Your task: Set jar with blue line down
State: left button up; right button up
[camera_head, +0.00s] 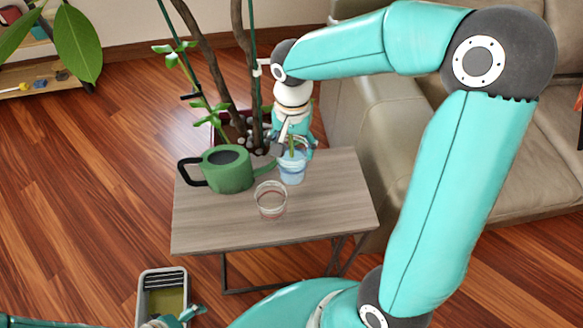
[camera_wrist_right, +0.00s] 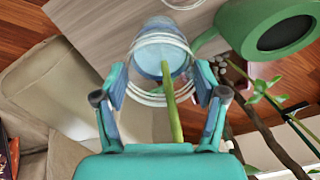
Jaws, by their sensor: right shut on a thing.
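The jar with the blue line (camera_head: 292,173) is a clear jar with a bluish tint and a green stem standing in it. It is at the back right part of the small grey wooden table (camera_head: 215,232). My right gripper (camera_head: 297,150) is shut on its upper part from behind; in the right wrist view the jar (camera_wrist_right: 158,62) sits between both fingers. I cannot tell whether its base touches the tabletop. My left gripper (camera_head: 178,317) shows only in part at the bottom edge, and its jaws are unclear.
A clear jar with a reddish line (camera_head: 271,201) stands just in front. A green watering can (camera_head: 228,170) stands to the left, its spout toward the held jar. A potted plant (camera_head: 205,70) is behind the table, a sofa (camera_head: 375,130) at right. The table's front left is clear.

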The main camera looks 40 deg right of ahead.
jog(key=shift+s+f+b, duration=0.15)
jog(key=shift+f+b, duration=0.15)
jog(key=shift+f, duration=4.05)
jog(key=shift+f, duration=0.15)
jog(key=o, duration=1.8)
jog(key=shift+r, duration=0.25)
notch_tip(320, 180, up, 12)
jog(key=shift+f+p, duration=0.1)
jog(key=shift+p, duration=0.45)
